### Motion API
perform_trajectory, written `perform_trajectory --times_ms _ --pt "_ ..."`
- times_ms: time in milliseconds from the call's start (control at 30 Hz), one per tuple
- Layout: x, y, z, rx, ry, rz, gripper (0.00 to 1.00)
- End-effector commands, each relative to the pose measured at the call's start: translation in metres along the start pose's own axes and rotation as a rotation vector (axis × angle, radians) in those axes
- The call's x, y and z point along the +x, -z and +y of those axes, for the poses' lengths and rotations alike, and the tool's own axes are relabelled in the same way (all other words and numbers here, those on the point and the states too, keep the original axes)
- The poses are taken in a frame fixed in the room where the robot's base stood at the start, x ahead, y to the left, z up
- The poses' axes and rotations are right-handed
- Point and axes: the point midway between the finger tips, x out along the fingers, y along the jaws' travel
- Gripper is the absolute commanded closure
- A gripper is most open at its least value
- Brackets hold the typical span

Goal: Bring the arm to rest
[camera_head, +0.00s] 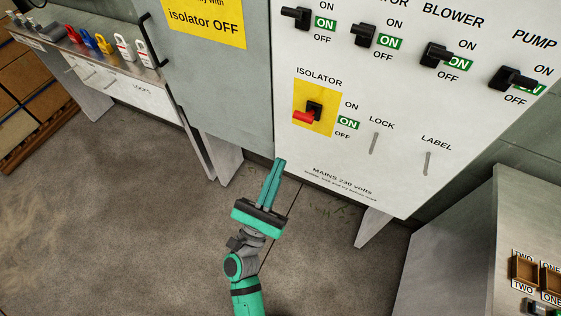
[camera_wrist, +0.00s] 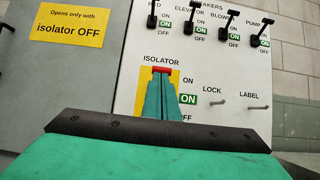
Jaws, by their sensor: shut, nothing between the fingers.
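My gripper (camera_head: 279,162) is green and shut, with nothing between its fingers. In the head view it is held over the floor, in front of the lower part of the white control panel (camera_head: 350,160). In the wrist view my gripper (camera_wrist: 160,88) covers most of the isolator switch, and only the red handle end (camera_wrist: 161,69) shows above the fingertips. In the head view the isolator switch (camera_head: 313,110) is up and right of the fingertips, on its yellow plate, with a green ON window beside it.
A grey cabinet door (camera_head: 215,75) with a yellow sign stands left of the panel. Several coloured padlocks (camera_head: 100,44) sit on a bench at upper left. A grey cabinet (camera_head: 455,225) with labelled compartments stands at lower right. The floor (camera_head: 120,210) at left is clear.

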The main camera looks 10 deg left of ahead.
Motion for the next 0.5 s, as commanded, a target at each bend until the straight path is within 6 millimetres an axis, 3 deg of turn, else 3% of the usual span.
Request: perform_trajectory --times_ms 333,500 --pt "-0.003 0.002 -0.007 -0.052 0.000 0.006 1.00" --pt "-0.029 0.004 -0.023 -0.367 -0.060 0.037 1.00"
